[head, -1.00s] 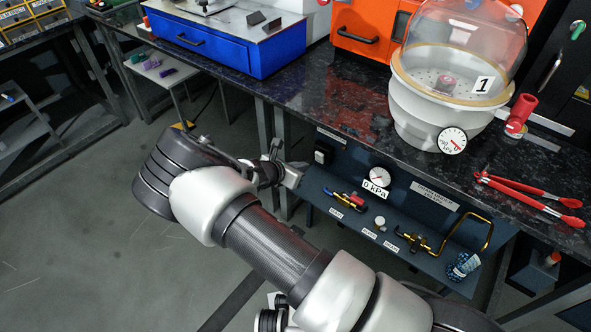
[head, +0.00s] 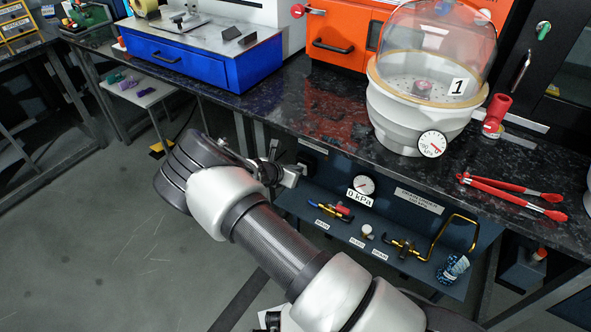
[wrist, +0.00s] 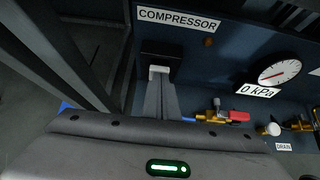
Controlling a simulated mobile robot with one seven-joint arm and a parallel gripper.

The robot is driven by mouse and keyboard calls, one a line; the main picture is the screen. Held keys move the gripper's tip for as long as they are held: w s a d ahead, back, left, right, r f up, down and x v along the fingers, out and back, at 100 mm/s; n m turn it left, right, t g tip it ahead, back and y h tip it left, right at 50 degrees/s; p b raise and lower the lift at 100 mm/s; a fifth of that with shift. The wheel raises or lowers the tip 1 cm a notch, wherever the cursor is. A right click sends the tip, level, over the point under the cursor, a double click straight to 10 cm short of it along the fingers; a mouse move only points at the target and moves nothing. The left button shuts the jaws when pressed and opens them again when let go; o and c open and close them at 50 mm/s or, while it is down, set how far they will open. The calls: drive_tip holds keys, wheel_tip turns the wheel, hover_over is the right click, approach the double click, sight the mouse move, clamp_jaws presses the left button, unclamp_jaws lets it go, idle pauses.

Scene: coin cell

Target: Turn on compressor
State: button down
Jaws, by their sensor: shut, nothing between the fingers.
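The COMPRESSOR label (wrist: 178,20) is on the dark blue panel in the wrist view. Under it is a black switch box (wrist: 162,54), which also shows in the head view (head: 313,150). My gripper (wrist: 161,80) is shut and empty, its fingers pointing at the lower part of this box. A pale patch shows at the fingertips; I cannot tell if they touch the switch. In the head view my gripper (head: 298,172) is just below and left of the box. The gauge (wrist: 279,72) to the right has a 0 kPa tag.
A steel table leg stands left of the panel. Above, the dark countertop (head: 300,108) holds a vacuum chamber (head: 405,115) and red tongs (head: 510,190).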

drive_tip(key=shift+w+d+r+p, duration=0.3)
drive_tip(key=shift+r+p, duration=0.2)
drive_tip(key=shift+r, duration=0.05)
drive_tip(key=shift+r+g+p, duration=0.3)
drive_tip(key=shift+r+p, duration=0.15)
drive_tip(key=shift+r, duration=0.1)
